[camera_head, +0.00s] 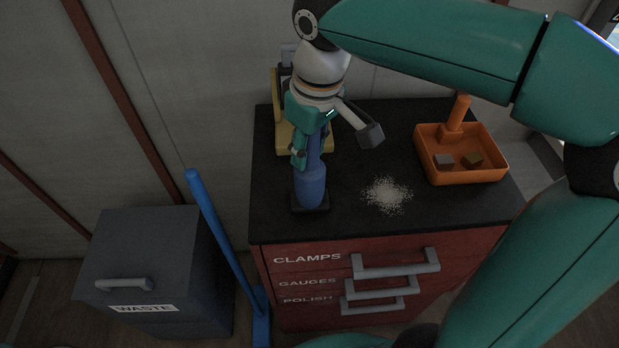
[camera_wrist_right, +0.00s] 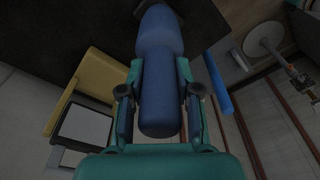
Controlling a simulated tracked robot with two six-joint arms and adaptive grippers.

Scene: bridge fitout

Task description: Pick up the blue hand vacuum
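The blue hand vacuum (camera_head: 311,187) stands upright on a small black base (camera_head: 311,207) near the front left of the dark worktop. My right gripper (camera_head: 306,160) points down over it, with its fingers on both sides of the upper part. In the right wrist view the vacuum (camera_wrist_right: 160,105) runs between the two fingers (camera_wrist_right: 160,78). The fingertips look closed against its sides. Part of the vacuum's upper end is hidden by the gripper in the head view. My left gripper is not in view.
A pale pile of grains (camera_head: 386,194) lies right of the vacuum. An orange tray (camera_head: 461,176) with small blocks stands further right. A yellow object (camera_head: 283,137) is behind the gripper. A grey waste bin (camera_head: 150,262) and blue-handled tool (camera_head: 222,240) stand left of the red drawer cabinet (camera_head: 310,283).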

